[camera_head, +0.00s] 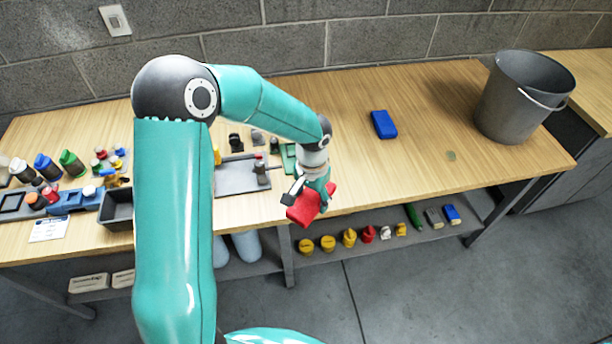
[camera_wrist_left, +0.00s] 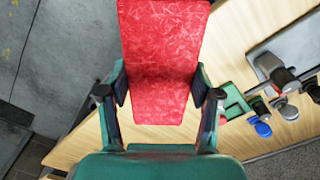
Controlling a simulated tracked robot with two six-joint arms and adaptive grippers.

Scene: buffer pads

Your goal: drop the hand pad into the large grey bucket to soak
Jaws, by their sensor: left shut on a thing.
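A red hand pad (camera_head: 304,208) is held in my left gripper (camera_head: 312,191), over the front edge of the workbench. In the left wrist view the red pad (camera_wrist_left: 162,60) fills the upper middle, between the two fingers of my left gripper (camera_wrist_left: 160,105), which is shut on it. The large grey bucket (camera_head: 510,105) stands upright at the right end of the bench, well to the right of the pad. Its white handle hangs on its right side, and its inner bottom is hidden. My right gripper is in neither view.
A blue block (camera_head: 383,124) lies on the bench (camera_head: 430,130) between my left gripper and the bucket. A grey tray (camera_head: 236,178), bottles and small parts crowd the left side. A lower shelf (camera_head: 380,243) holds several small items. The bench right of the middle is mostly clear.

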